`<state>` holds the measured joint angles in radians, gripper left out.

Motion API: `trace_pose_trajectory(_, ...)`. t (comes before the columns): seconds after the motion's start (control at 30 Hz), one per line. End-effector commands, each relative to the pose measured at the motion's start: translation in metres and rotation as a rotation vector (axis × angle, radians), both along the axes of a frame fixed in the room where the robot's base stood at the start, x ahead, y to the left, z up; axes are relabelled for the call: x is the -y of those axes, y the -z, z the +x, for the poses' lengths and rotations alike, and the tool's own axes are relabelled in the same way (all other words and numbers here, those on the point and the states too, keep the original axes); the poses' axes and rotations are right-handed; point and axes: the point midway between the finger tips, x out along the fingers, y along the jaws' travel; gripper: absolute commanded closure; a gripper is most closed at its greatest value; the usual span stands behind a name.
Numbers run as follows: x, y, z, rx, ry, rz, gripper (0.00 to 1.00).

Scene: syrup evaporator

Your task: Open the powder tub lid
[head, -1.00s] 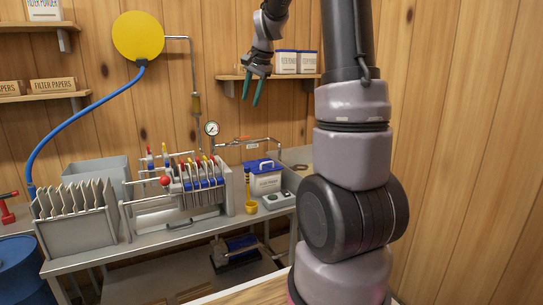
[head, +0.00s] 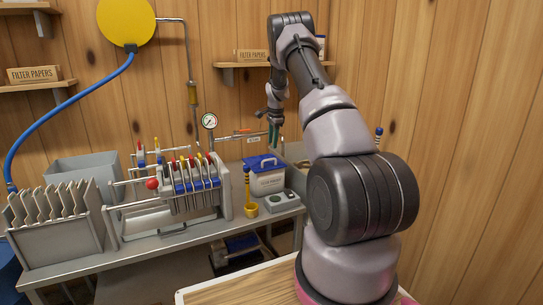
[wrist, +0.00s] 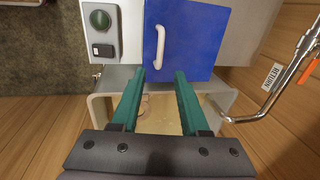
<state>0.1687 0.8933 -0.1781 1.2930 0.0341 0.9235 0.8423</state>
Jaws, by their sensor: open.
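The powder tub (head: 267,182) is a white box with a label, standing on the metal bench. Its blue lid (head: 264,163) is shut. In the wrist view the blue lid (wrist: 187,38) lies ahead of the fingertips, with a white handle (wrist: 160,46) on it. My gripper (head: 273,133) hangs above and behind the tub in the head view. It also shows in the wrist view (wrist: 163,78), where its two green fingers are apart with nothing between them. The fingertips overlap the lid's near edge in that view; I cannot tell the gap in depth.
A pipe with an orange-handled valve (wrist: 308,70) runs close on the right in the wrist view.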

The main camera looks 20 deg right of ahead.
Motion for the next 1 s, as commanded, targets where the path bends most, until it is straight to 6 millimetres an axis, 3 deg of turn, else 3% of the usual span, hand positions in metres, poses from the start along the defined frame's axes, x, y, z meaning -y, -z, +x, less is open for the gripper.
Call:
trace_pose_trajectory(0.2, -0.001, 0.043, 0.008, -0.002, 0.0, 0.002, 0.55)
trace_pose_trajectory(0.4, -0.001, 0.07, 0.013, -0.001, 0.0, 0.001, 0.55)
trace_pose_trajectory(0.8, -0.001, 0.078, 0.015, 0.0, 0.0, 0.001, 0.55)
trace_pose_trajectory(0.83, -0.001, 0.078, 0.015, 0.0, 0.0, 0.001, 0.59)
trace_pose_trajectory(0.93, -0.001, 0.078, 0.015, 0.0, 0.0, 0.001, 0.97)
trace_pose_trajectory(1.0, -0.001, 0.078, 0.015, 0.0, -0.001, 0.001, 1.0)
